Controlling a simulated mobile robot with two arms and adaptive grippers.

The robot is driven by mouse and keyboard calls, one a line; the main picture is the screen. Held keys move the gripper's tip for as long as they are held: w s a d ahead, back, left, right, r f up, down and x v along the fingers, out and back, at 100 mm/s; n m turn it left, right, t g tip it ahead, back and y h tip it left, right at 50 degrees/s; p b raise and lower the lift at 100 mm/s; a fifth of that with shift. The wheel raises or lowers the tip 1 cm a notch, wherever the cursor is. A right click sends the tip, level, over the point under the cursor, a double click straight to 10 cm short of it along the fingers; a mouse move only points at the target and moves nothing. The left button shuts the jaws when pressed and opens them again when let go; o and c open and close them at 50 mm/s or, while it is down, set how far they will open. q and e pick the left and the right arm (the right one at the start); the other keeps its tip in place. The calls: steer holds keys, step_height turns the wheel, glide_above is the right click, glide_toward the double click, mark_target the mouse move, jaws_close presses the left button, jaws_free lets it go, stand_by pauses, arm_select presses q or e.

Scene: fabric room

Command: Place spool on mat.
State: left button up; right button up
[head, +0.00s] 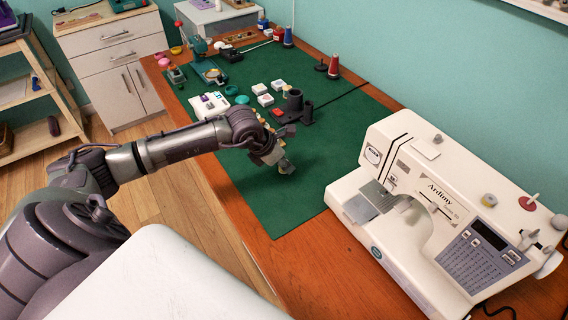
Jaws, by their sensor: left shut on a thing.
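The green mat (290,205) lies flat on the wooden table. My left gripper (283,160) is over the middle of the mat, pointing down and to the right. It is shut on a small pale spool (287,167), which is mostly hidden by the fingers. I cannot tell whether the spool touches the mat. Other thread spools stand at the back: a red cone (333,67), a blue one (288,38) and a smaller red one (279,33). My right gripper is not in view.
A white sewing machine (440,205) stands right of the mat. Black cups (294,103), small white boxes (262,92) and a white device (209,105) sit on the mat's far half. The mat's near part is clear. White drawers (112,50) stand at the back left.

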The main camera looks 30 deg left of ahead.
arm_select(q)
steer(key=shift+f, duration=0.6)
steer(key=o, duration=0.3)
steer(key=shift+f, duration=0.1)
steer(key=o, duration=0.5)
steer(key=shift+r, duration=0.25)
steer(key=v, duration=1.1)
steer(key=shift+s+r+b, duration=0.25)
steer(key=shift+r+b, duration=0.1)
